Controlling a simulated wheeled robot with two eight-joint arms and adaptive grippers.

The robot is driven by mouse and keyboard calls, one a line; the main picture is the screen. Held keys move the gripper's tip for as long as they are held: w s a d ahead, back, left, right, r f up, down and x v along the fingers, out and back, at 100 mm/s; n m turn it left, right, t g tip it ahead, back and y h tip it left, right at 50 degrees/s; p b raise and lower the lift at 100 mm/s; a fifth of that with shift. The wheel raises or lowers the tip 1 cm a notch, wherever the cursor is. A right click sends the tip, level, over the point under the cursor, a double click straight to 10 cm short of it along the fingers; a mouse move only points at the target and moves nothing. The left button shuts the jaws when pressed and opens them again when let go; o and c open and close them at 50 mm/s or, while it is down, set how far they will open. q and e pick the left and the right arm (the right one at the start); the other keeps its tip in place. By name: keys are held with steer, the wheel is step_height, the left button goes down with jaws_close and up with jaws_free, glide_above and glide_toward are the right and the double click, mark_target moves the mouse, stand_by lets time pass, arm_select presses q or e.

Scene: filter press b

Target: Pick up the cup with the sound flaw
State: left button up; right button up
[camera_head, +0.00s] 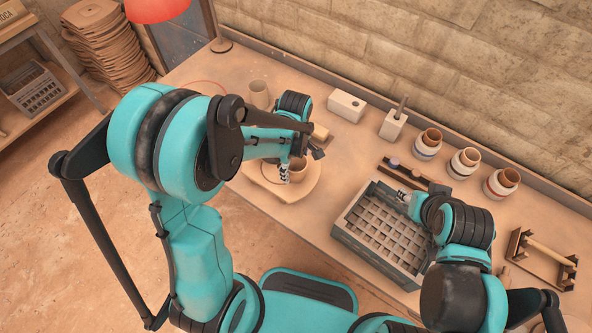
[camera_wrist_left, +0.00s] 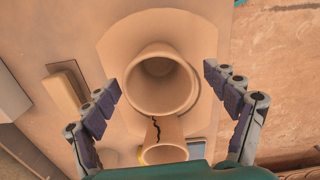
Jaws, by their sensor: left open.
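A plain tan cup (camera_head: 299,170) stands on a round pale board (camera_head: 308,191) on the bench. In the left wrist view the cup (camera_wrist_left: 162,80) shows its open mouth between the spread fingers of my left gripper (camera_wrist_left: 160,87), with gaps on both sides. My left gripper (camera_head: 289,168) is open and partly hides this cup in the head view. A second tan cup with a dark crack down its side (camera_wrist_left: 165,135) shows below it in the wrist view. Another tan cup (camera_head: 259,94) stands farther back. My right gripper (camera_head: 405,197) is over a grey crate's edge; its fingers are unclear.
The grey gridded crate (camera_head: 348,231) sits at the bench front. Three two-tone cups (camera_head: 465,160) line the back right. A white box (camera_head: 346,106), a block with a slot (camera_head: 393,124) and a wooden rack (camera_head: 541,258) are around.

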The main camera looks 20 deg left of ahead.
mark_target(296, 169)
arm_select(q)
step_height(296, 169, down, 4)
steer(key=shift+d+r+b, duration=0.1)
steer(key=shift+r+b, duration=0.15)
steer(key=shift+b, duration=0.3)
steer(key=shift+r, duration=0.1)
steer(key=c, duration=1.4)
steer(key=shift+o, duration=0.2)
